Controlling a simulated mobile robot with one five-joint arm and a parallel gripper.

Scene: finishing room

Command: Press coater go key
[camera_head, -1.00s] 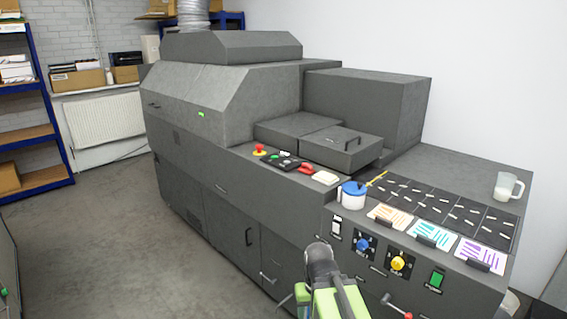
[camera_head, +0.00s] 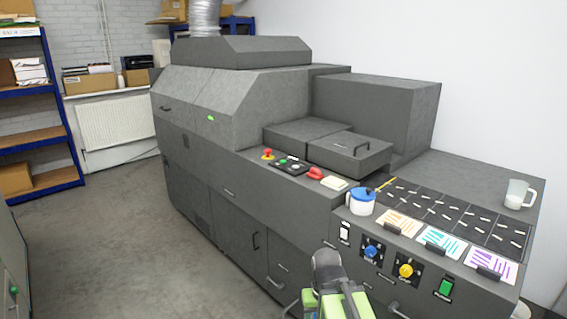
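The coater is a long dark grey machine (camera_head: 232,185). On its top ledge a black control panel (camera_head: 292,165) carries a small green key (camera_head: 283,162), with a red mushroom button (camera_head: 268,154) on a yellow base to its left. A larger green button (camera_head: 445,288) sits on the front face at the lower right. I cannot read the labels to tell which is the go key. My arm, with green and dark parts, shows at the bottom centre, in front of the machine and apart from the panel. Its fingertips cannot be made out.
A white jug with a blue lid (camera_head: 361,201), a red object (camera_head: 315,173) and a clear mug (camera_head: 517,194) stand on top. Blue and yellow knobs (camera_head: 405,270) and handles project from the front. Blue shelving (camera_head: 62,130) stands at the left. The grey floor (camera_head: 120,240) between is clear.

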